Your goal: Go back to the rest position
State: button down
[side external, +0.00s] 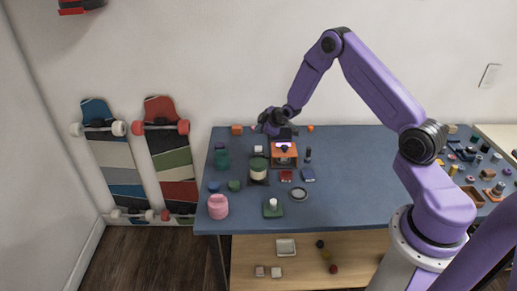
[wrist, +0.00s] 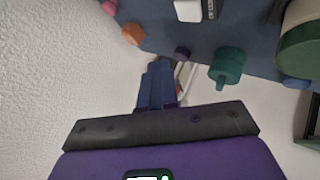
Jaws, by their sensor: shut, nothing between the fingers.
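My purple arm reaches over the blue table (side external: 330,200) from the right. My gripper (side external: 262,126) is near the table's back edge by the white wall, behind and left of an orange device (side external: 284,158) with a glowing violet spot. In the wrist view the dark fingers (wrist: 158,78) are together with nothing held between them, and the wall fills the left side. The fingertips appear apart from the objects around them. The exact height of the gripper is hard to tell.
Near the fingers in the wrist view are an orange block (wrist: 133,33), a white block (wrist: 188,10) and a teal part (wrist: 228,66). A jar with a green band (side external: 258,170) and a pink jar (side external: 218,206) stand on the table. Two skateboards (side external: 112,150) lean left.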

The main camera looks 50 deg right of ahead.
jog(key=s+a+r+n+g+y, duration=0.1)
jog(key=s+a+r, duration=0.3)
jog(key=a, duration=0.4)
jog(key=s+a+r+g+y, duration=0.1)
jog(key=s+a+r, duration=0.25)
jog(key=a, duration=0.35)
jog(key=s+a+r+n+g, duration=0.1)
jog(key=s+a+r+g, duration=0.3)
jog(key=s+a, duration=0.55)
jog(key=s+d+r+n+g, duration=0.1)
jog(key=s+d+r, duration=0.1)
jog(key=s, duration=1.2)
jog(key=s+d+r+n+g+h, duration=0.1)
jog(key=s+r, duration=0.4)
jog(key=s, duration=0.9)
jog(key=shift+s+d+g, duration=0.4)
jog(key=shift+d+g, duration=0.1)
jog(key=shift+d, duration=0.2)
